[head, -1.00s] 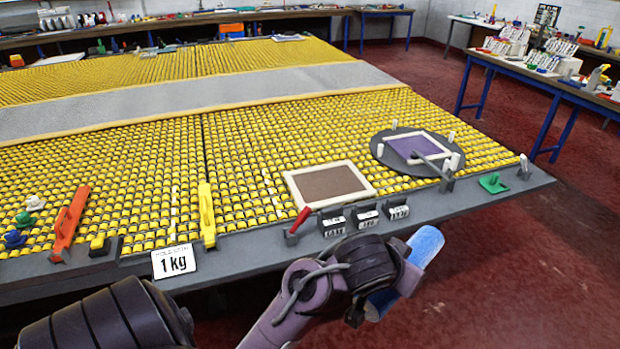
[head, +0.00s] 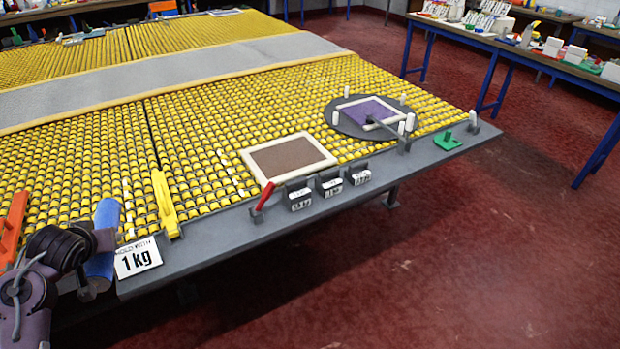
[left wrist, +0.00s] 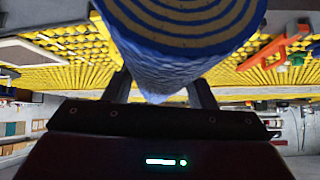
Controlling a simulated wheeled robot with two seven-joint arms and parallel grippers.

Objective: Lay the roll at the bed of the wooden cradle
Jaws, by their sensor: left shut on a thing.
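A blue roll (head: 107,214) is held upright, slightly tilted, in my left gripper (head: 98,245) at the left of the head view, in front of the table's front edge. In the left wrist view the roll (left wrist: 185,20) shows its end, with blue and tan spiral layers. The fingers of my left gripper (left wrist: 160,92) are shut on its sides there. I cannot make out the wooden cradle in either view. My right gripper is not in view.
The large roller table (head: 330,222) has a grey front rim. A framed brown panel (head: 290,158) and a round dark plate (head: 345,122) lie farther right. Red floor (head: 450,260) is open at right.

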